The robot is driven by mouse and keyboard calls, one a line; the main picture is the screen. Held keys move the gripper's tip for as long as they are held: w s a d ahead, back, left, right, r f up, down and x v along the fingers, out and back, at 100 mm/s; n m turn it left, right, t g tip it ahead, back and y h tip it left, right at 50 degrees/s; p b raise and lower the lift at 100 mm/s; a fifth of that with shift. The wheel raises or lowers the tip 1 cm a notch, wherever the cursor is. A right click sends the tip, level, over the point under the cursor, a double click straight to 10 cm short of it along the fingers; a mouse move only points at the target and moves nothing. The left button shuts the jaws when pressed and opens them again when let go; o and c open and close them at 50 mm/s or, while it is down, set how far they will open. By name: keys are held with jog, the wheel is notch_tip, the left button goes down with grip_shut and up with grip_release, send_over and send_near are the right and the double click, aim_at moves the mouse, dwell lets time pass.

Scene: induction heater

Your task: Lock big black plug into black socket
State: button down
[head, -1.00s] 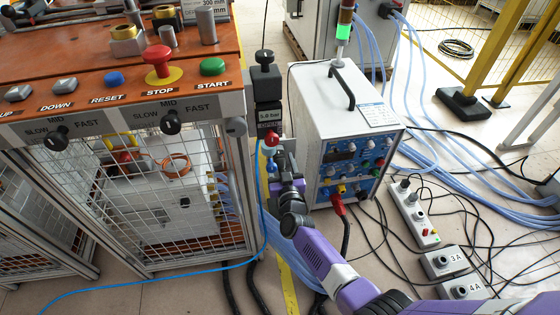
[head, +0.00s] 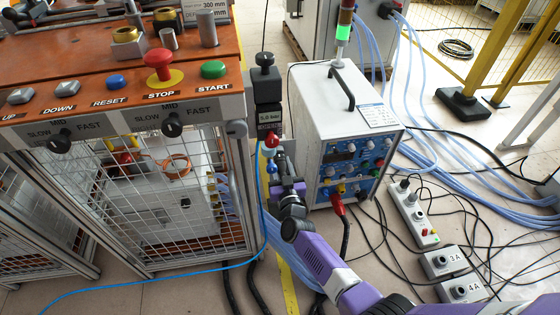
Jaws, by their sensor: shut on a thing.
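My gripper (head: 277,172) is in the gap between the orange-topped caged machine (head: 110,60) and the white power unit (head: 340,110). It is just below a small red knob (head: 271,140) and close to a blue fitting (head: 271,165). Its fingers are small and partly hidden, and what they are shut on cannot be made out. I cannot clearly pick out the big black plug or the black socket. A red plug (head: 337,207) with a thick black cable sits low on the power unit's front.
A black regulator (head: 266,82) stands above the gripper beside the machine. A blue hose (head: 180,277) and black cables (head: 256,290) cross the floor below. A power strip (head: 413,213) and grey boxes (head: 447,262) lie on the right.

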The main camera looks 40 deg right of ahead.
aim_at(283, 174)
jog(key=shift+p+v, duration=1.2)
jog(key=shift+v, duration=1.2)
jog(key=shift+s+a, duration=0.1)
jog(key=p+v, duration=0.1)
jog(key=v, duration=0.3)
jog(key=shift+s+a+r, duration=0.1)
jog(key=shift+s+a, duration=0.05)
jog(key=shift+s, duration=0.1)
jog(key=shift+b+x, duration=2.15)
jog(key=shift+x, duration=1.65)
jog(key=shift+b+x, duration=0.3)
jog(key=shift+x, duration=0.7)
jog(key=shift+w+d, duration=0.4)
jog(key=shift+w, duration=0.1)
jog(key=c, duration=0.9)
grip_release()
jog(key=shift+o, duration=0.2)
